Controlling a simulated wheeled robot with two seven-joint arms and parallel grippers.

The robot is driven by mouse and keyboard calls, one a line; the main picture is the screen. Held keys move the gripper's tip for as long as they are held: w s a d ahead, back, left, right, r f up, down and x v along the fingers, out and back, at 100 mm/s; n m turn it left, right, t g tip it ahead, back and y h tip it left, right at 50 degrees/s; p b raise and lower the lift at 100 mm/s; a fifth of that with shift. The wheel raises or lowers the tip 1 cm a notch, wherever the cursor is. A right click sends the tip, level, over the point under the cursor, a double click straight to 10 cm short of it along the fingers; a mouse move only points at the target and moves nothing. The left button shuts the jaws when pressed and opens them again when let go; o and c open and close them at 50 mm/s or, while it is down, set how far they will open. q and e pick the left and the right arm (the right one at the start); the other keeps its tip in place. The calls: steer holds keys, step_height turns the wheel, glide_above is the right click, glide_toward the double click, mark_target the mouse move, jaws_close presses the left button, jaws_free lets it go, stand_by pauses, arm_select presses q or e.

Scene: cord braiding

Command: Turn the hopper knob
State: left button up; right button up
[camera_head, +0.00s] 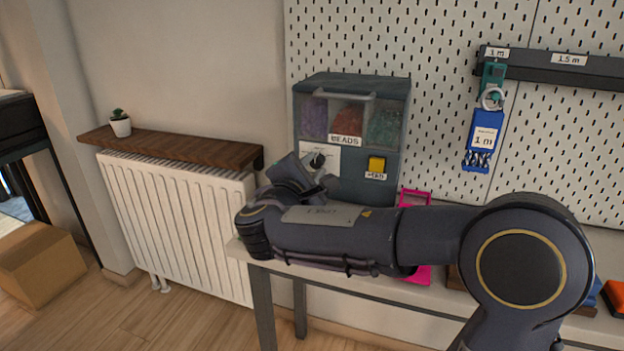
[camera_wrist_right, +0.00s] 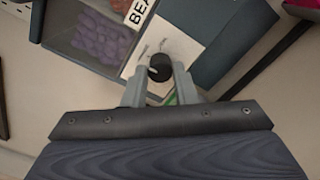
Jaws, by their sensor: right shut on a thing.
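The bead hopper (camera_head: 392,100) is a dark grey cabinet standing against the pegboard, with a clear front over purple, red and green beads and a "BEADS" label. Its round black knob (camera_head: 317,160) sits on a white plate on the lower left front. My right gripper (camera_head: 325,180) is at that plate, and its fingers are shut on the knob. In the right wrist view the knob (camera_wrist_right: 160,68) shows between the tips of the right gripper (camera_wrist_right: 158,80). My forearm hides the hopper's lower left part. My left gripper is not in view.
A yellow button (camera_head: 376,164) is on the hopper's right front. A pink frame (camera_head: 414,197) stands behind my forearm. A wooden shelf (camera_head: 170,147) with a plant is over the radiator (camera_head: 180,215) at left. A rail (camera_head: 560,66) with a blue tag hangs at right.

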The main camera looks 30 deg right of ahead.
steer(key=shift+m, duration=0.4)
steer(key=o, duration=1)
steer(key=shift+a, duration=0.1)
steer(key=v, duration=0.7)
steer(key=shift+s+a+p, duration=0.25)
steer(key=shift+p, duration=0.05)
